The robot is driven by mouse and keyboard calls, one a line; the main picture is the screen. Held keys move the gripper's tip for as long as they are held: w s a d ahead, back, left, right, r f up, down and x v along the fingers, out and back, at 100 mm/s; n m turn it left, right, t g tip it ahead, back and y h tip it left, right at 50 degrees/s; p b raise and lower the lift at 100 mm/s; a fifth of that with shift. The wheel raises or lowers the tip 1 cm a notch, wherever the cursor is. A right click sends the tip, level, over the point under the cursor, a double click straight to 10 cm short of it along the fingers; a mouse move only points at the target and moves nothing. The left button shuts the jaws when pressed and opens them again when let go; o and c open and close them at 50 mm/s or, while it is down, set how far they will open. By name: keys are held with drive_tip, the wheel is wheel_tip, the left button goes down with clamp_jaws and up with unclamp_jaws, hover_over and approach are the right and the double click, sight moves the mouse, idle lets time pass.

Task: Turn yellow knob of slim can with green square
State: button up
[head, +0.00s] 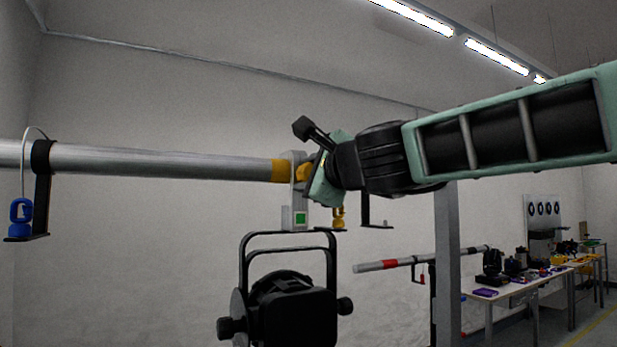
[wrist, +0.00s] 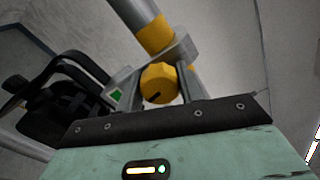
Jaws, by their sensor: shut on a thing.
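The can (head: 290,310) is black and hangs by its yoke under a clamp (head: 299,192) on the grey pipe. A green square (head: 300,218) marks the clamp's lower block, and it also shows in the wrist view (wrist: 116,94). The yellow knob (wrist: 159,84) sits on the clamp's side, with a dark line on its face. In the head view the knob (head: 303,172) is mostly hidden by my gripper (head: 310,172). My gripper is at the knob from the right and shut on it.
The horizontal pipe (head: 160,162) has a yellow band (head: 281,170) beside the clamp. A grey post (head: 446,265) and tables with gear stand at the right.

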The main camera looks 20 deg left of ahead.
drive_tip(key=m, duration=0.4)
drive_tip(key=shift+f+m+b, duration=0.1)
drive_tip(key=shift+m+b, duration=0.2)
drive_tip(key=shift+b, duration=0.05)
drive_tip(key=m+b, duration=0.1)
drive_tip(key=m, duration=0.3)
drive_tip(key=shift+w+m, duration=0.1)
drive_tip(key=shift+m, duration=0.2)
drive_tip(key=m+b, duration=0.1)
drive_tip(key=m, duration=0.3)
drive_tip(key=shift+f+m, duration=0.1)
drive_tip(key=shift+m, duration=0.2)
drive_tip(key=m+b, duration=0.2)
drive_tip(key=m, duration=0.1)
drive_tip(key=shift+m, duration=0.3)
drive_tip(key=m+b, duration=0.2)
drive_tip(key=m, duration=0.2)
drive_tip(key=shift+f+m, duration=0.1)
drive_tip(key=shift+m, duration=0.2)
drive_tip(key=m+b, duration=0.3)
drive_tip(key=m, duration=0.1)
drive_tip(key=shift+m, duration=0.3)
drive_tip(key=m+b, duration=0.2)
drive_tip(key=m, duration=0.3)
drive_tip(key=shift+b, duration=0.35)
drive_tip(key=shift+m+b, duration=0.5)
drive_tip(key=shift+m, duration=1.2)
drive_tip(key=shift+r+m, duration=0.2)
drive_tip(key=shift+m, duration=0.1)
